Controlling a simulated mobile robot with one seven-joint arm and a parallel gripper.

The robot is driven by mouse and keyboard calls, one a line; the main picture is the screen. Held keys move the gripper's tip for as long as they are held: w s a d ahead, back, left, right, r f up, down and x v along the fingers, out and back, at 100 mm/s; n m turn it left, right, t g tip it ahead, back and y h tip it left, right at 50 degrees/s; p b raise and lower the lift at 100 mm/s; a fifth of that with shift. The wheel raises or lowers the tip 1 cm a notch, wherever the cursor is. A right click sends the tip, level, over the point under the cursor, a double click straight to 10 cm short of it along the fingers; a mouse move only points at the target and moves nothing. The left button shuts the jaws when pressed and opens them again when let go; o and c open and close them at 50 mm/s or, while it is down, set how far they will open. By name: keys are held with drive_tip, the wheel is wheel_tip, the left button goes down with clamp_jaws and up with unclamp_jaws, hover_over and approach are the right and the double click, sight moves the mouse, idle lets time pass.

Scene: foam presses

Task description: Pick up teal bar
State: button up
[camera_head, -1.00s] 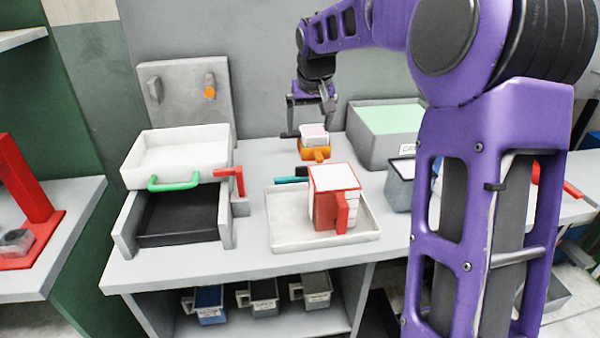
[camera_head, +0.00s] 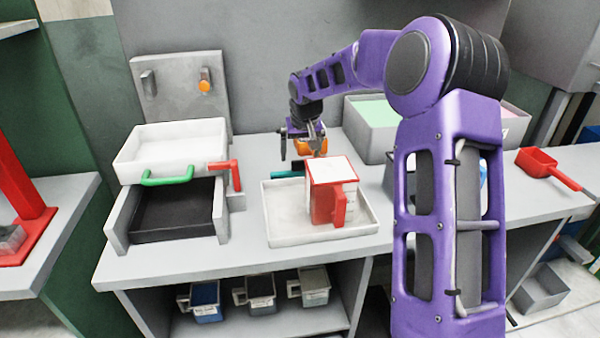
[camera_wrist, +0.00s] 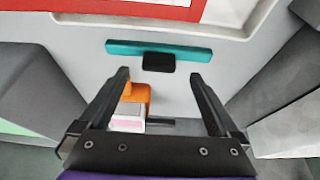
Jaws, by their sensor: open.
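The teal bar (camera_wrist: 158,50) lies across the upper middle of the wrist view, with a small black block (camera_wrist: 158,62) against its middle. In the head view a short part of the teal bar (camera_head: 288,174) shows behind the white tray; the rest is hidden by the red-and-white box. My gripper (camera_wrist: 163,75) is open and empty, its two fingers pointing toward the bar and apart from it. In the head view my gripper (camera_head: 303,152) hangs above the bench behind the tray.
An orange piece (camera_wrist: 137,98) with a white-and-pink block lies between my fingers, nearer the palm. The white tray (camera_head: 283,238) holds a red-and-white box (camera_head: 330,172). A grey bin (camera_head: 372,128) stands behind at the right, and the press (camera_head: 180,205) at left.

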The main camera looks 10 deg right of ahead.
sight(300, 160)
drive_tip(key=x, duration=0.4)
drive_tip(key=shift+w+d+f, duration=0.1)
drive_tip(key=shift+f, duration=0.05)
drive_tip(key=c, duration=1.5)
